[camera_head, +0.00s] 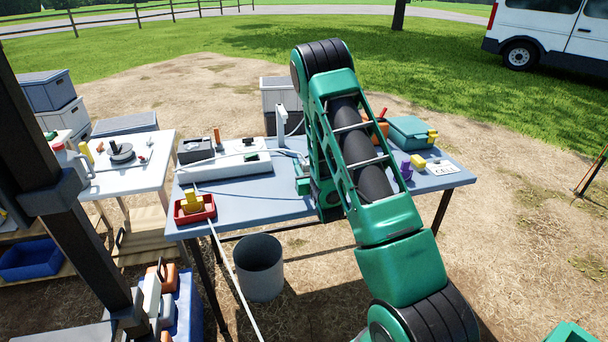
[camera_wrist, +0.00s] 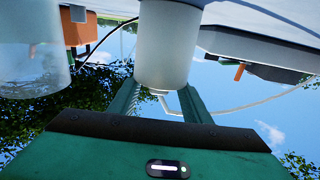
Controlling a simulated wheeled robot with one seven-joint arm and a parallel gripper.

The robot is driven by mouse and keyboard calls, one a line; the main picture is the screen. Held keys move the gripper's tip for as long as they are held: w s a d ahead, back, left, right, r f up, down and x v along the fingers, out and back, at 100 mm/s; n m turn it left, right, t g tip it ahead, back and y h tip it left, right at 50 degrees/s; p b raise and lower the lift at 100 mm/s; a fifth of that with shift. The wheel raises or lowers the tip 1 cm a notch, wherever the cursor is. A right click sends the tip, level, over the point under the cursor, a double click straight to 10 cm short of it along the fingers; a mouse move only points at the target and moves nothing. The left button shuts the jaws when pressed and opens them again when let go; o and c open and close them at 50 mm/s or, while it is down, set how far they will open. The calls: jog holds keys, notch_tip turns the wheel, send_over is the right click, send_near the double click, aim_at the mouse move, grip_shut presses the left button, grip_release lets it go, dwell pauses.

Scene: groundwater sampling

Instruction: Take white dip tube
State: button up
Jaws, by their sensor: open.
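In the wrist view my gripper (camera_wrist: 160,98) is open, its two green fingers apart. A smooth white cylinder (camera_wrist: 165,45) stands just beyond and partly between the fingers. I cannot tell whether they touch it. A thin white tube (camera_wrist: 235,107) runs from near the cylinder's narrow end to the right. I cannot tell which of these is the dip tube. In the head view my arm hides most of my gripper and what lies in front of it. A long thin white line (camera_head: 232,272) runs from the red tray (camera_head: 209,212) down to the bottom edge.
The blue-grey table (camera_head: 243,205) holds a white device (camera_head: 225,168), a teal case (camera_head: 410,133) and small yellow and purple pieces. A grey bucket (camera_head: 259,268) stands before it. A clear vessel (camera_wrist: 32,65) is left in the wrist view. A white side table (camera_head: 150,175) stands left.

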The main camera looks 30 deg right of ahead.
grip_shut()
jog(key=shift+r, duration=0.1)
